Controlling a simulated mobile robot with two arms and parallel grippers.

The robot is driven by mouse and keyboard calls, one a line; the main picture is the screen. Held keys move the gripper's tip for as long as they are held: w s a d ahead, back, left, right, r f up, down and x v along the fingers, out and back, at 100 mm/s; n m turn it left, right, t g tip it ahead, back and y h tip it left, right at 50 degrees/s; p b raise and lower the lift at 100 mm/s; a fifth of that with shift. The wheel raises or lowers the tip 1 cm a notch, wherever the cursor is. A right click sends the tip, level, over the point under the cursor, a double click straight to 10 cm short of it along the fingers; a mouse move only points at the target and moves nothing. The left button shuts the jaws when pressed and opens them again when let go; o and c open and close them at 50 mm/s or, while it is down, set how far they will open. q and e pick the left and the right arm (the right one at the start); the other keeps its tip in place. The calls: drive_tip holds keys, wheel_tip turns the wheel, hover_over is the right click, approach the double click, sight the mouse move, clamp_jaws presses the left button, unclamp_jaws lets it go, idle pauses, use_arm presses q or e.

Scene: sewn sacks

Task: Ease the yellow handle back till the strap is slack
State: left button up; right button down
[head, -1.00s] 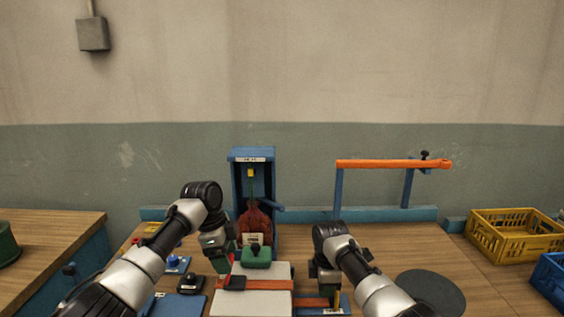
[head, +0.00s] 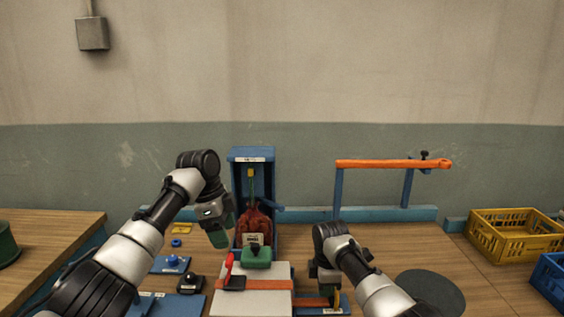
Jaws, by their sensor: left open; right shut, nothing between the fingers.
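An orange strap (head: 265,285) lies across a pale block (head: 250,301) on the bench and runs right to a blue base (head: 344,302). The yellow handle (head: 337,298) shows as a small upright piece on that base, partly hidden by my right gripper (head: 326,292). The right gripper is shut and empty, down close beside the handle; I cannot tell if they touch. A black buckle with a red lever (head: 229,265) sits on the strap's left part. My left gripper (head: 220,236) is open and empty, raised above and left of the red lever. I cannot tell how taut the strap is.
A green block (head: 257,257) stands behind the pale block. A blue frame (head: 240,190) holds a red-brown sack (head: 254,222). An orange bar (head: 385,164) stands on blue posts. A dark round disc (head: 431,291) lies at right, near a yellow crate (head: 510,242).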

use_arm(q)
drive_tip(key=shift+r, duration=0.35)
use_arm(e)
drive_tip(key=shift+d, duration=0.2)
use_arm(q)
drive_tip(key=shift+f, duration=0.15)
use_arm(e)
drive_tip(key=shift+a, duration=0.1)
